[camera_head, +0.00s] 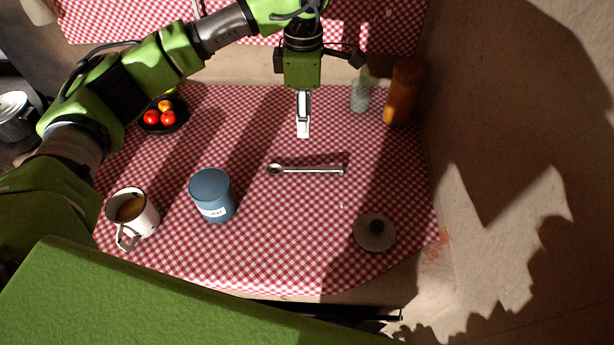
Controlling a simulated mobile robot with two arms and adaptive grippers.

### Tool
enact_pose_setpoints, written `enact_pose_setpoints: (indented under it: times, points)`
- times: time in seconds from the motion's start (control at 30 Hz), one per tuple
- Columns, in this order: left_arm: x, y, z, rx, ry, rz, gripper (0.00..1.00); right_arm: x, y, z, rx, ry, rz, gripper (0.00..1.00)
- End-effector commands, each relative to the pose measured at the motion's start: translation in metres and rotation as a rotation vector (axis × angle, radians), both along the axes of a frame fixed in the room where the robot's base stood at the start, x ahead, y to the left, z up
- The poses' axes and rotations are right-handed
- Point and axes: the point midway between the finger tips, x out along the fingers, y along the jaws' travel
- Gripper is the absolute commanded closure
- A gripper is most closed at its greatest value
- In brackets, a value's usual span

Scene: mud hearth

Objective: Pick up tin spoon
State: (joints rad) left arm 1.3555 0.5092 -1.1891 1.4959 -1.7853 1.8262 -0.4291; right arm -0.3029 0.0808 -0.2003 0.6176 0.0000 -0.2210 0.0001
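The tin spoon (312,170) lies flat on the red checkered cloth, its bowl to the left and its handle running right. My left gripper (303,130) hangs from above, pointing down, a little behind the spoon's middle in the picture. Its fingers look apart from the spoon, and I see nothing held in them. They show edge-on as one pale strip, so I cannot tell how wide they are. My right gripper is not in view.
A blue canister (211,196) and a mug (132,217) stand at the left. A dark bowl (178,124) of fruit is behind them. A lid (374,233) lies front right. A glass shaker (361,96) and an amber bottle (402,92) stand back right. Cloth around the spoon is clear.

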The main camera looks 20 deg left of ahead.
Motion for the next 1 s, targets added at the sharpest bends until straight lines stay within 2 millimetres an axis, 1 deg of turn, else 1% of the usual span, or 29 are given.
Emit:
enact_pose_setpoints:
  times: [0.03,0.13,0.23,0.37,0.6,0.7,0.87,0.97,1.0]
  points:
    - [0.0,0.0,-0.016,0.0,0.0,0.0,0.69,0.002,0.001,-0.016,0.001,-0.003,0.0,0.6]
    - [0.0,0.0,-0.026,0.0,0.0,0.0,0.69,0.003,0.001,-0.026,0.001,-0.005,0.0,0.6]
    - [0.0,0.0,-0.031,0.0,0.0,0.0,0.69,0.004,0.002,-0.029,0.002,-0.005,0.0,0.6]
    - [-0.001,0.0,-0.045,0.0,0.004,0.0,0.69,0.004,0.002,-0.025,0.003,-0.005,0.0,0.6]
    - [-0.001,0.0,-0.091,0.0,0.004,0.001,0.69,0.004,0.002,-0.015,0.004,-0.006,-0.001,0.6]
    - [-0.001,0.0,-0.105,0.0,0.003,0.001,0.69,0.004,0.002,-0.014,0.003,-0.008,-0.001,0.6]
    - [0.0,0.0,-0.116,0.0,0.001,0.0,0.69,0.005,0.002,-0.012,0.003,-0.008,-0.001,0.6]
    - [0.0,0.001,-0.124,0.0,0.004,0.0,0.69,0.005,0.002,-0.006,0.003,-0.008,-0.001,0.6]
    - [0.0,0.001,-0.13,0.001,0.004,0.0,0.69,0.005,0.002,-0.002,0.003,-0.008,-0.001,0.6]
